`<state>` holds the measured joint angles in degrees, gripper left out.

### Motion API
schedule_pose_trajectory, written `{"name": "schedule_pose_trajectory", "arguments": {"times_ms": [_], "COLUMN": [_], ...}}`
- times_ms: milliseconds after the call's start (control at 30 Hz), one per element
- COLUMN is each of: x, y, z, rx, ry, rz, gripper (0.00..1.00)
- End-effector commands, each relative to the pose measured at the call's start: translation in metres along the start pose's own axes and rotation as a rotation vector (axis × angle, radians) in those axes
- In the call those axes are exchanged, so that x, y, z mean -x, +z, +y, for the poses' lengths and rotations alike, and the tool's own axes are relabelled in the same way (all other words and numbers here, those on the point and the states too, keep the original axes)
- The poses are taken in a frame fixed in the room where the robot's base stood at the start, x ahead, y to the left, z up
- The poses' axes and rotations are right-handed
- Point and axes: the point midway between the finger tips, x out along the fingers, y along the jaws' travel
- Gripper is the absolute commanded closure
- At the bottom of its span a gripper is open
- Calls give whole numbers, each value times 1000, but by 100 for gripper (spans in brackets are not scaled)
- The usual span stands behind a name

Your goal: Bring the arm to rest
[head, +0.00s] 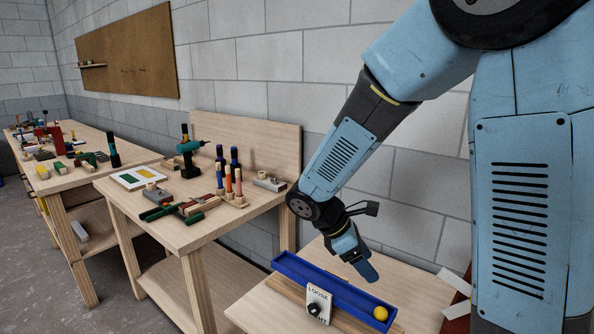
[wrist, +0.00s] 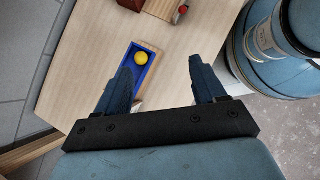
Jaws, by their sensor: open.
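My blue arm reaches down from the upper right in the head view. My gripper (head: 361,262) is over the near workbench, above the far side of a long blue tray (head: 345,293). In the wrist view my gripper (wrist: 168,75) has its two fingers wide apart with nothing between them. A yellow ball (head: 380,313) lies in the right end of the tray. The left finger covers part of the tray in the wrist view.
A white sign with a black knob (head: 317,302) stands at the tray's front. A middle bench (head: 185,235) holds a drill (head: 189,157), pegs and clamps. Another bench with tools stands far left. A block wall runs behind. Bare bench top (wrist: 200,45) lies right of the tray in the wrist view.

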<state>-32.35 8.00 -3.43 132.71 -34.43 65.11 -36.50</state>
Motion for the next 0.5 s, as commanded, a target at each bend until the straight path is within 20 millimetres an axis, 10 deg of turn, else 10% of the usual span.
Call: {"name": "schedule_pose_trajectory", "arguments": {"times_ms": [500], "x": [32], "y": [93], "z": [-48], "rx": [-696], "ry": [-62], "rz": [379], "gripper": [30]}}
